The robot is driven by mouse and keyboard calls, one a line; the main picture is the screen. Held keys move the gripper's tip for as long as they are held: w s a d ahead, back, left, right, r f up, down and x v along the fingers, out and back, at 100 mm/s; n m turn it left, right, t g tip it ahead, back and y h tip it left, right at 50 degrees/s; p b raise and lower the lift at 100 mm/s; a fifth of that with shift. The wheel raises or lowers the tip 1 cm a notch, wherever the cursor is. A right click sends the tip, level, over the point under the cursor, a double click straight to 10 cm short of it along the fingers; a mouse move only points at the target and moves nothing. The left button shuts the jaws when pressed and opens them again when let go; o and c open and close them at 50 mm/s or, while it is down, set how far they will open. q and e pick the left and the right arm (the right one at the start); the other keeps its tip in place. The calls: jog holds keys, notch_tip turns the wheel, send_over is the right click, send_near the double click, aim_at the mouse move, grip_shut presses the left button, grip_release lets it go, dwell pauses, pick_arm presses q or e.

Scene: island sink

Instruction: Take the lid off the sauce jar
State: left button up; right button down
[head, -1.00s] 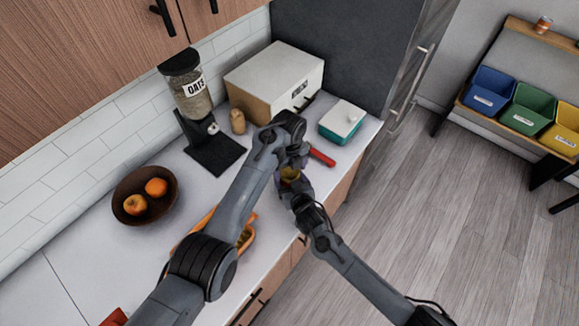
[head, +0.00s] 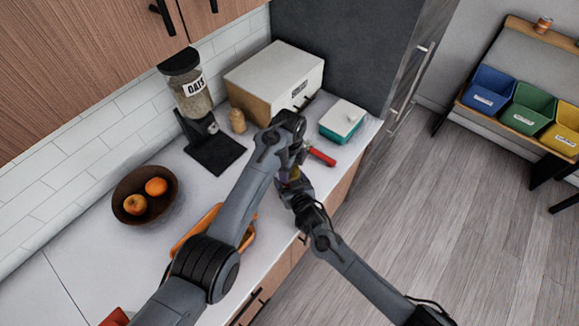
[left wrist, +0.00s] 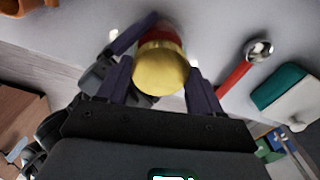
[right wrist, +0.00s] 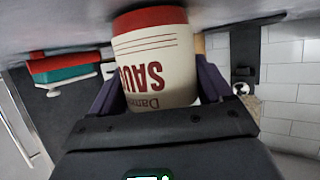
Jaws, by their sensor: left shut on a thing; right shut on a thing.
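The sauce jar (right wrist: 155,60) is a pale cylinder with red lettering and a red band, shown upside down in the right wrist view. My right gripper (right wrist: 158,78) is shut around its body. The jar's gold lid (left wrist: 160,72) faces the camera in the left wrist view, between the fingers of my left gripper (left wrist: 158,66), which is shut on it. Red shows just beyond the lid. I cannot tell whether lid and jar touch. In the head view both grippers meet near the counter's front edge, and my left arm hides most of the jar.
A red-handled spoon (left wrist: 240,70) and a teal box with white lid (head: 342,122) lie nearby. An orange tray (head: 195,235) sits under my left arm. A fruit bowl (head: 144,194), oats dispenser (head: 190,88) and bread box (head: 275,75) stand farther back.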

pick_arm(q)
jog(key=o, duration=1.2)
jog(key=shift+r, duration=0.1)
